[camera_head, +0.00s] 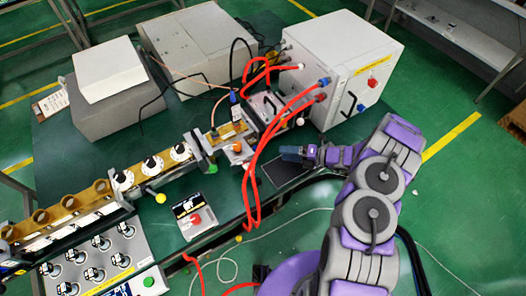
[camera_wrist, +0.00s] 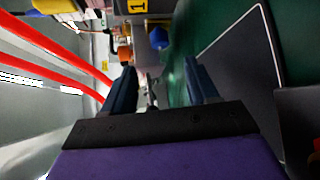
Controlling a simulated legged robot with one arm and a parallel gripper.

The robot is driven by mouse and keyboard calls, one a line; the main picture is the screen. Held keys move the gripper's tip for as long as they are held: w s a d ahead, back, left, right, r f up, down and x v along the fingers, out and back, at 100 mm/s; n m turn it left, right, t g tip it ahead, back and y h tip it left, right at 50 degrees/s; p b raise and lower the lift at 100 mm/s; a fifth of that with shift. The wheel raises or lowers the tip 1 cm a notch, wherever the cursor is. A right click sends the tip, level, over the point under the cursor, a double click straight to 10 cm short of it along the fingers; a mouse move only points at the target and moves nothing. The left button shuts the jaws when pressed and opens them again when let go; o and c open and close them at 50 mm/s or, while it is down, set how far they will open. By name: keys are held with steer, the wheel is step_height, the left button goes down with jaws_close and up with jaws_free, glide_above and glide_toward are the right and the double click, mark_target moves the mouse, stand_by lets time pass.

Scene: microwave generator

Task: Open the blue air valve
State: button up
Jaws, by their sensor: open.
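A small blue knob (camera_wrist: 158,38), which looks like the blue air valve, shows ahead of my gripper in the wrist view. It is beyond and between the fingertips, and apart from them. An orange knob (camera_wrist: 125,53) is just to its left. I cannot make out the blue knob clearly in the head view; the orange knob there (camera_head: 237,146) is left of my gripper (camera_head: 288,153). My gripper reaches left, low over the table's right part. In the wrist view my gripper (camera_wrist: 160,76) is open, with nothing seen between its dark blue fingers.
Red hoses (camera_head: 252,180) loop down just left of my gripper. A white cabinet (camera_head: 340,65) with a blue fitting (camera_head: 324,81) and red buttons stands behind it. A dark flat panel (camera_head: 283,170) lies beside the gripper. A box with a red button (camera_head: 192,218) stands at the front.

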mark_target(261, 150)
steer(key=b+x, duration=0.1)
steer(key=x, duration=0.9)
steer(key=shift+w, duration=0.1)
steer(key=shift+d, duration=0.1)
steer(key=shift+c, duration=0.2)
steer(key=shift+d, duration=0.1)
steer(key=c, duration=1)
steer(key=shift+r+n+h, duration=0.35)
steer(key=shift+n+h, duration=0.05)
steer(key=shift+f+n+h, duration=0.1)
steer(key=shift+n+h, duration=0.3)
steer(key=shift+h, duration=0.2)
